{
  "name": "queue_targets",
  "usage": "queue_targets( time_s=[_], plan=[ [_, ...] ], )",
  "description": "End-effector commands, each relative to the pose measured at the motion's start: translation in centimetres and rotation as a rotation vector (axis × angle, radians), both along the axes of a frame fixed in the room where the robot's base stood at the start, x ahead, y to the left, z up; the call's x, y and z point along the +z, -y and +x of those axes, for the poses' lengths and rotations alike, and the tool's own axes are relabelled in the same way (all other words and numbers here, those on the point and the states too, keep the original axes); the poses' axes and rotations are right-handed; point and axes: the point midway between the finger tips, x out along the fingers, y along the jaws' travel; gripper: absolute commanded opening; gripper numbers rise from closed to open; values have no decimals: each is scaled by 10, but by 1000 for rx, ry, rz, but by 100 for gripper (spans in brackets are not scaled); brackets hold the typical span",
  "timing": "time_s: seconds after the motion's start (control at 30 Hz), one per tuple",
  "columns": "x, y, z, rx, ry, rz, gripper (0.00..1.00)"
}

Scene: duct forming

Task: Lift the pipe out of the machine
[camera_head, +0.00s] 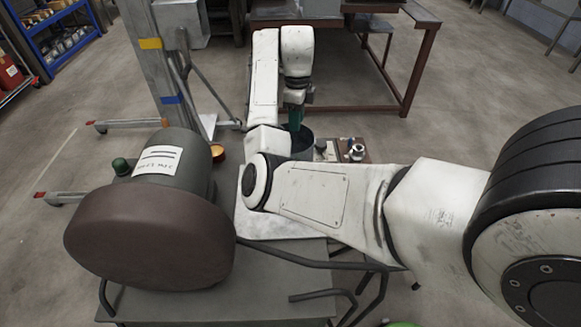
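My arm reaches from the right edge and folds up at the back centre. A dark round container (302,145) stands beneath, partly hidden by my arm. A machine with a green-grey housing (185,160) and a big brown drum (145,240) sits on a metal bench at the left front. I cannot make out a pipe for certain.
The bench top (225,305) carries the machine, with bent dark bars at its right side. A grey post (150,60) on a wheeled base stands behind. A red-framed table (345,105) is at the back, a blue shelf (60,45) at upper left. Floor is open at far right.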

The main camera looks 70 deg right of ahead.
Motion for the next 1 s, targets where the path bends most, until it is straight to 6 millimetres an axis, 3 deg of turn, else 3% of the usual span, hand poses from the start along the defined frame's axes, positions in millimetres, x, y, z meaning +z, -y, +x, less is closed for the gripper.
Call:
queue_targets(
  time_s=[0.33, 0.67, 1.0],
  plan=[
    [-43, -2, -2, 1, -3, 2, 33],
    [-50, -2, -2, 1, 0, 0, 33],
    [-50, -2, -2, 1, 0, 1, 0]
  ],
)
